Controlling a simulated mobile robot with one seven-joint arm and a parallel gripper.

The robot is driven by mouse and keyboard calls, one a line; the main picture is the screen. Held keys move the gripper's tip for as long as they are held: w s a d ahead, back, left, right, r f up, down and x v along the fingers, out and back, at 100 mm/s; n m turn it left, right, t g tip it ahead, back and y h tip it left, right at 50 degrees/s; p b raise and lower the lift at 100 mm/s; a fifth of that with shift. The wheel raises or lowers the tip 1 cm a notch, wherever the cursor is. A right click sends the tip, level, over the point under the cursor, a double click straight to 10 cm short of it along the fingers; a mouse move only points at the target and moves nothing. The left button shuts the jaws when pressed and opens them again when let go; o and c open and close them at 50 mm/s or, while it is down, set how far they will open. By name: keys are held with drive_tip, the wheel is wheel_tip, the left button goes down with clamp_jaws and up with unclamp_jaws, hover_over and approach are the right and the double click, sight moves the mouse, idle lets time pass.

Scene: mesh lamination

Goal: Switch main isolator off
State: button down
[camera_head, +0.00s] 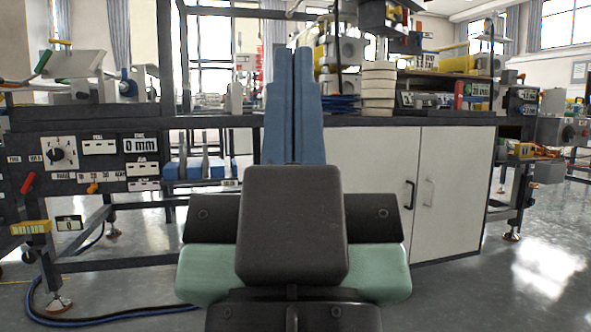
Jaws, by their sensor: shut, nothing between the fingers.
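I cannot tell for sure which control is the main isolator. A rotary knob (58,154) on a pale dial plate sits on the dark panel at the left. A grey box with a dark round knob (568,132) is at the far right.
A long dark bench (400,120) runs across the view, with a white cabinet (370,170) under its right half. A stack of pale rings (378,88) stands on it. A dark hose (110,315) lies on the floor at left. The floor (460,295) is clear at right.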

wheel_tip(320, 180, up, 26)
drive_tip(key=p, duration=2.4)
drive_tip(key=shift+r, duration=0.15)
